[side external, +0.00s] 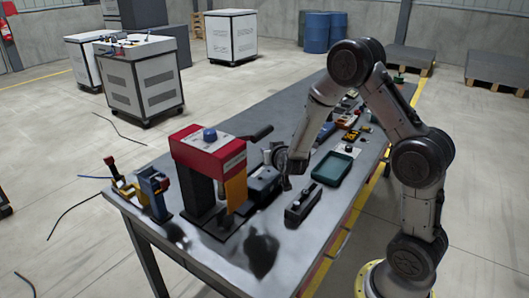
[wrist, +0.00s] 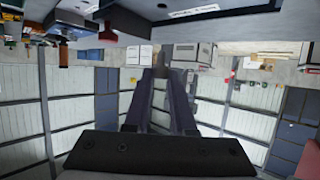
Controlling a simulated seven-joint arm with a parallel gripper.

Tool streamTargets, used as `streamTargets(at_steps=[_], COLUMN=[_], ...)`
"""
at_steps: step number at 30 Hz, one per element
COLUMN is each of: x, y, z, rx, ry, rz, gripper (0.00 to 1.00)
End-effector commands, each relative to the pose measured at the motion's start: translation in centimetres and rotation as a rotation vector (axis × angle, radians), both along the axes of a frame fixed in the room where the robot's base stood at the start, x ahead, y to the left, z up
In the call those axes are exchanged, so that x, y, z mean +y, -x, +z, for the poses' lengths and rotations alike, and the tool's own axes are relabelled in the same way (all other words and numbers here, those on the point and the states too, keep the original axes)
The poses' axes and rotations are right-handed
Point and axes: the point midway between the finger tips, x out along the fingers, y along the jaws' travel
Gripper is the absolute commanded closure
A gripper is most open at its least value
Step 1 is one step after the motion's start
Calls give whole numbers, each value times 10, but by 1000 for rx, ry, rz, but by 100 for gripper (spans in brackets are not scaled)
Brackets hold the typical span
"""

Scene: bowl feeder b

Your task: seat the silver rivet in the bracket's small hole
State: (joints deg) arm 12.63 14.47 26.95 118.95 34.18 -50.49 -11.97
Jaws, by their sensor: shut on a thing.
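My gripper (side external: 287,186) is low over the workbench, between a dark box and a dark block. In the wrist view its two long dark fingers (wrist: 172,75) run close together toward their tips. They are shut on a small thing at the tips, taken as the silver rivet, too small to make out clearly. I cannot pick out the bracket or its small hole for certain. A dark elongated block (side external: 302,207) with a small light spot on top lies just right of and in front of the gripper.
A red press (side external: 208,148) with a black lever stands left of the gripper, with the dark box (side external: 263,183) beside it. A teal tray (side external: 332,168) lies to the right. Small coloured items (side external: 350,134) lie farther back. A clamp-like tool (side external: 154,190) stands at the left bench edge.

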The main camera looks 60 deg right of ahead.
Motion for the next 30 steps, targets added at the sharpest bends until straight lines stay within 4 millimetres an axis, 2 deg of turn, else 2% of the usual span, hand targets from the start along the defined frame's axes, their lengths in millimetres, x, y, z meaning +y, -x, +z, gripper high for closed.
streamTargets(at_steps=[14, 30], x=[-4, -4], y=[3, 2], z=[0, -40], rx=[-1, 1], ry=[1, 1], rz=[-11, -10], gripper=[100, 100])
